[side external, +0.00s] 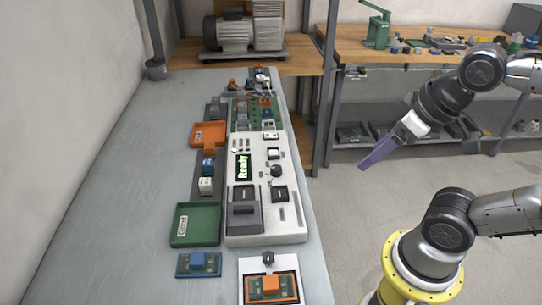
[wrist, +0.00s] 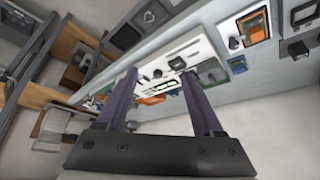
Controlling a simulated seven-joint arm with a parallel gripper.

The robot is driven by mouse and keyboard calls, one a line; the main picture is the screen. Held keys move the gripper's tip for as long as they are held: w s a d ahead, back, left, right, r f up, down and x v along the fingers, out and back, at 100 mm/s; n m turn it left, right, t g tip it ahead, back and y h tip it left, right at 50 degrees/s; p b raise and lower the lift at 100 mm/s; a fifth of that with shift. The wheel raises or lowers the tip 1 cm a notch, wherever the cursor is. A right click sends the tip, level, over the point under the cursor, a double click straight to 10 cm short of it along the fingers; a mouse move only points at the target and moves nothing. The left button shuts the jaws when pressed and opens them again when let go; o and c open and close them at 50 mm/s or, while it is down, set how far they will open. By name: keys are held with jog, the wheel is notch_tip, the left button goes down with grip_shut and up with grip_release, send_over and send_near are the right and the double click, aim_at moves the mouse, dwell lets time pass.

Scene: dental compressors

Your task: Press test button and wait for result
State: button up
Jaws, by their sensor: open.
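A white test panel (side external: 265,222) lies on the grey bench in the side view, with a display (side external: 243,167) reading "Ready" in green. It bears dark buttons or knobs, a black knob (side external: 277,170) among them, and a dark fixture (side external: 244,211). Which of these is the test button I cannot tell. My gripper (side external: 364,166) is open and empty, held in the air to the right of the bench, apart from the panel. In the wrist view the two purple fingers of my gripper (wrist: 165,98) are spread, with the panel (wrist: 192,50) beyond them.
A green tray (side external: 196,224) and an orange tray (side external: 208,134) stand left of the panel. Small boards, one blue (side external: 199,264) and one orange (side external: 271,286), lie at the near end. A metal post (side external: 325,90) stands beyond the bench's right edge. The bench's left side is clear.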

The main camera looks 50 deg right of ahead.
dwell(0.4)
grip_shut()
dwell(1.5)
